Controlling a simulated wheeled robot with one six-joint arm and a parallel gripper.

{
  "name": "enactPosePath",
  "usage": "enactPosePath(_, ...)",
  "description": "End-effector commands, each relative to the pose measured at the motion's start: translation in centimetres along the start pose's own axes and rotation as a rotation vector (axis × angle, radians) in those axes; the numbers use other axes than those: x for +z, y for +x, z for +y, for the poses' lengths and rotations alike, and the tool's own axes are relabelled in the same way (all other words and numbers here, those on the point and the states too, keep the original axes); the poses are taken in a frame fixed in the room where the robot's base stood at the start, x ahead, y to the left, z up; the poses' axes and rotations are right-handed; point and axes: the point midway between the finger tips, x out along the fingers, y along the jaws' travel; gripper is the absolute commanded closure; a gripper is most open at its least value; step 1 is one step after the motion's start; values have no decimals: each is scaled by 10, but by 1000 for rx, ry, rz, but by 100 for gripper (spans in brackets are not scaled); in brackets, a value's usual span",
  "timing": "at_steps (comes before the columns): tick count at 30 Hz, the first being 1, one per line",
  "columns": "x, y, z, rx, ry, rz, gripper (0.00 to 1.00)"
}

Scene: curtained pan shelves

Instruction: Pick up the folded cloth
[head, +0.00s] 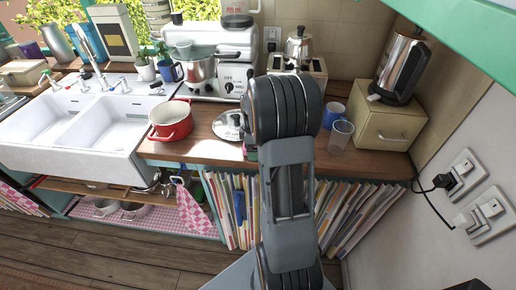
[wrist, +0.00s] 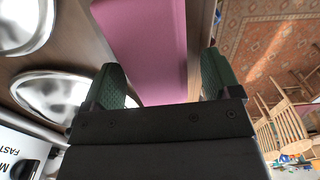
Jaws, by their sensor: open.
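A plain pink, flat, straight-edged piece that looks like the folded cloth (wrist: 147,40) lies on the brown wooden counter in the wrist view. It runs from the top edge down between the fingers of my gripper (wrist: 162,78). The gripper is open, with one green-padded finger on each side of the cloth and visible gaps to it. The lower part of the cloth is hidden behind the gripper body. I cannot tell the height of the fingers above it.
Shiny metal lids (wrist: 50,95) lie left of the gripper, one also near my arm (head: 228,125). A red pot (head: 171,120), clear glass (head: 340,136) and cream bread box (head: 378,128) stand on the counter (head: 205,148). Books fill the shelf below. A pink checked cloth (head: 193,212) hangs lower left.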

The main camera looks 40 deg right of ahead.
Motion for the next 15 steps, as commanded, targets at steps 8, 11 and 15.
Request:
enactPosePath(8,0,2,0,1,0,0,17)
enactPosePath(11,0,2,0,1,0,0,26)
enactPosePath(15,0,2,0,1,0,0,39)
